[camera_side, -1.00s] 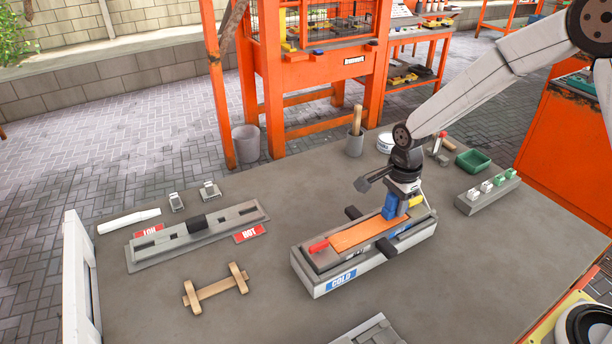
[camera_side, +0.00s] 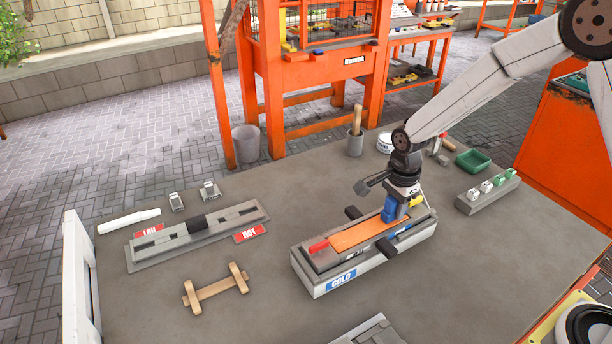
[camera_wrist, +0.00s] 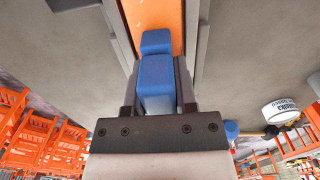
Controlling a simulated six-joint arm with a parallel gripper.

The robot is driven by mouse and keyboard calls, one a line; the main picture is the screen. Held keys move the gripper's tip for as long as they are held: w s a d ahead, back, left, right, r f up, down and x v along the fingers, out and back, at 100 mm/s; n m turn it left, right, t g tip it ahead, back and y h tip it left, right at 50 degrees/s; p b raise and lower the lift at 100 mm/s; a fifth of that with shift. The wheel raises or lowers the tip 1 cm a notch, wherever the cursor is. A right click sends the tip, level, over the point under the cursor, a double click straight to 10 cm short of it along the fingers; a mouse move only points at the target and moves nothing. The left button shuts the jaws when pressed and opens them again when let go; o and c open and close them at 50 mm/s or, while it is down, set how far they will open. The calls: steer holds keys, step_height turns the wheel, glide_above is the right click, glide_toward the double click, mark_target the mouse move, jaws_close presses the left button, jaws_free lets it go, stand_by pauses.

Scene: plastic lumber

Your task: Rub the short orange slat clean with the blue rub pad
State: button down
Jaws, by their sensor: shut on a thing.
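The short orange slat (camera_side: 358,235) lies lengthwise in the grey holder marked COLD (camera_side: 320,284), with its upper face showing. In the wrist view the orange slat (camera_wrist: 160,12) runs away under the pad. My gripper (camera_side: 398,208) is at the slat's right end and points down. It is shut on the blue rub pad (camera_side: 389,210), which also shows between the jaws in the wrist view (camera_wrist: 157,78). The pad is at the slat's surface and seems to touch it. The slat's part under the pad is hidden.
Dark clamp knobs (camera_side: 386,247) stick out at the holder's sides, and a red handle (camera_side: 318,246) lies at its left end.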

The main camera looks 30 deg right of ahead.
mark_target(364, 231)
steer(key=shift+a, duration=0.1)
steer(key=shift+a, duration=1.2)
steer(key=shift+a, duration=0.15)
steer(key=shift+a, duration=1.15)
steer(key=shift+f, duration=0.1)
steer(key=shift+a, duration=0.15)
steer(key=shift+a, duration=1.15)
steer(key=shift+a, duration=0.1)
steer(key=shift+a, duration=0.1)
